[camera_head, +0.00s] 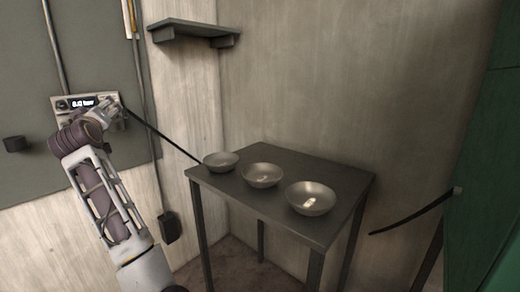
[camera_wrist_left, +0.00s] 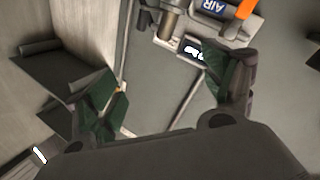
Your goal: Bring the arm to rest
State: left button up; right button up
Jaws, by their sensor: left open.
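My left arm rises from the bottom left in the head view, bent at the wrist. My left gripper (camera_head: 112,108) is up in front of the wall panel, close to a small control box (camera_head: 60,104) with a lit display. In the left wrist view the two green-padded fingers (camera_wrist_left: 163,92) are spread wide apart with nothing between them. The box, marked "AIR" (camera_wrist_left: 208,6), shows beyond the fingers. I cannot tell the exact gap between gripper and box. My right gripper is not in view.
Three metal bowls, left (camera_head: 221,161), middle (camera_head: 262,175) and right (camera_head: 310,197), stand on a dark table (camera_head: 275,215). A thin black tube (camera_head: 160,133) slants from the box towards the left bowl. A shelf (camera_head: 195,29) hangs above; a green cabinet (camera_head: 485,180) stands right.

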pick_arm(q)
jog(key=s+d+f+m+t+h, duration=0.1)
jog(key=d+f+m+h, duration=0.25)
jog(key=d, duration=0.45)
jog(key=s+d+f+m+t+h, duration=0.1)
jog(key=d+f+m+h, duration=0.2)
jog(key=d+m, duration=0.3)
jog(key=s+d+f+m+g+h, duration=0.2)
jog(key=d+f, duration=0.5)
jog(key=f, duration=0.3)
jog(key=s+d+f+m+g+h, duration=0.1)
jog(key=s+d+f+g+h, duration=0.15)
jog(key=d+f, duration=0.65)
jog(key=s+d+f+m+g, duration=0.15)
jog(key=s+f, duration=0.25)
jog(key=f, duration=0.4)
jog(key=s+d+f+g, duration=0.1)
jog(key=s+f+g, duration=0.1)
jog(key=s+f, duration=0.45)
jog(key=s+d+f+g, duration=0.1)
jog(key=s+d+f, duration=0.15)
jog(key=f, duration=0.75)
jog(key=s+f+g, duration=0.5)
jog(key=s+f, duration=1)
jog(key=s, duration=0.3)
jog(key=shift+a+f+p, duration=0.15)
jog(key=shift+a+p, duration=0.25)
jog(key=shift+p, duration=0.05)
